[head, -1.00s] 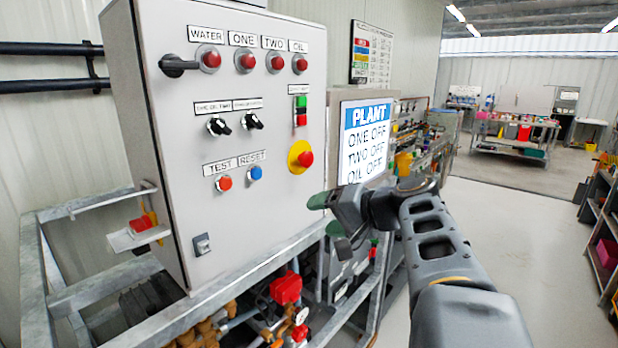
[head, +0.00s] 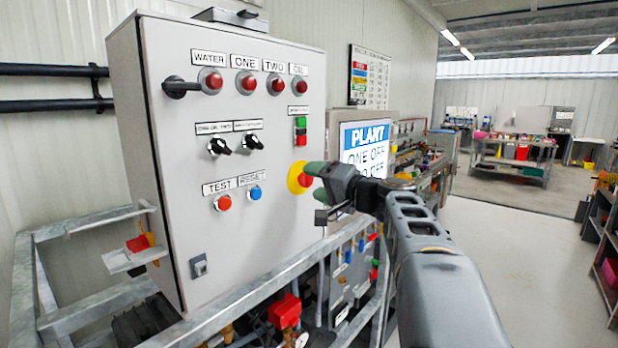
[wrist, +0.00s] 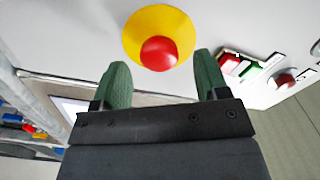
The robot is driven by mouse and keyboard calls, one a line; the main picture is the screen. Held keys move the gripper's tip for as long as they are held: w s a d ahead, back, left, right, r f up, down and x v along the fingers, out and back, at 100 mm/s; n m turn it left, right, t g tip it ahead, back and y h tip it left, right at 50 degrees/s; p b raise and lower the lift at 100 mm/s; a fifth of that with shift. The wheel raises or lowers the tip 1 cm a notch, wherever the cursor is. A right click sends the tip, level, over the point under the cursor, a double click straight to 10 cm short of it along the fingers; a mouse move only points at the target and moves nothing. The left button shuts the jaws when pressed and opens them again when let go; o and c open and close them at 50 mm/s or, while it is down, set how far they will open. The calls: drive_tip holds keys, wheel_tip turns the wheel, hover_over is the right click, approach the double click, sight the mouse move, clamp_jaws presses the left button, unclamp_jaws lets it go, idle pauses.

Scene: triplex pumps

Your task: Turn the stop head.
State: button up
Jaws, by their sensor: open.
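The stop head is a red mushroom button (head: 305,180) on a round yellow plate (head: 294,177), on the right part of the grey panel front. In the wrist view the red head (wrist: 159,53) sits just beyond and between the fingertips, with the yellow plate (wrist: 135,30) behind it. My gripper (head: 318,180) is at the panel's right side, level with the head, and partly covers it in the head view. Its two green fingers also show in the wrist view (wrist: 160,70); they are apart, with nothing between them. I cannot tell whether they touch the head.
A green and red start-stop switch (head: 300,131) is above the stop head. Test (head: 223,203) and reset (head: 255,193) buttons are to its left. A plant display screen (head: 362,145) stands behind my gripper. A metal frame rail (head: 270,290) runs below the panel.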

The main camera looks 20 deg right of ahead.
drive_tip(key=shift+x, duration=1.3)
drive_tip(key=shift+c, duration=0.3)
drive_tip(key=c, duration=0.9)
drive_tip(key=shift+f+m, duration=0.1)
drive_tip(key=shift+m, duration=0.8)
drive_tip(key=m, duration=0.3)
drive_tip(key=shift+m+b, duration=0.3)
drive_tip(key=shift+b, duration=0.05)
drive_tip(key=o, duration=1)
drive_tip(key=shift+c, duration=0.2)
